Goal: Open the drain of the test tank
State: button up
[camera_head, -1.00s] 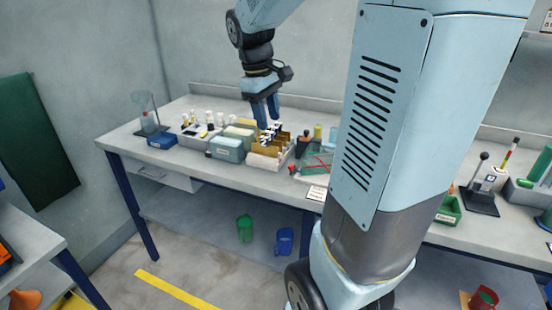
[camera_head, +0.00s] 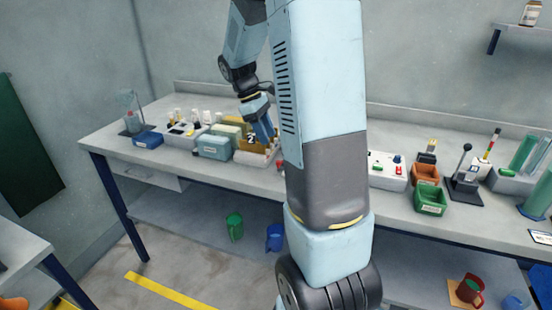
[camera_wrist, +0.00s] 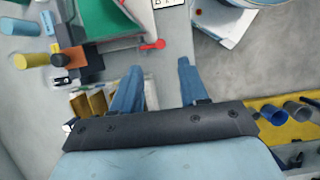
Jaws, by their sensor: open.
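In the wrist view, a green and red thing at the top looks like the test tank (camera_wrist: 118,18), seen only in part. A red knob on a short stem, probably its drain handle (camera_wrist: 152,45), sticks out on its right side. My gripper (camera_wrist: 158,70) is open and empty. Its fingertips lie just below the red knob in that picture, apart from it; the height between them is hard to tell.
The plate rack (camera_wrist: 92,103) sits close beside the left finger. A yellow cylinder (camera_wrist: 32,61) and an orange block (camera_wrist: 90,52) stand to the left. A teal box (camera_head: 213,147) and bottles fill the bench's left half. Green and blue mugs (camera_head: 235,226) sit below the bench.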

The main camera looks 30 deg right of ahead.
aim_at(278, 161)
jog(key=x, duration=0.9)
jog(key=shift+f, duration=0.15)
jog(key=shift+c, duration=0.2)
grip_shut()
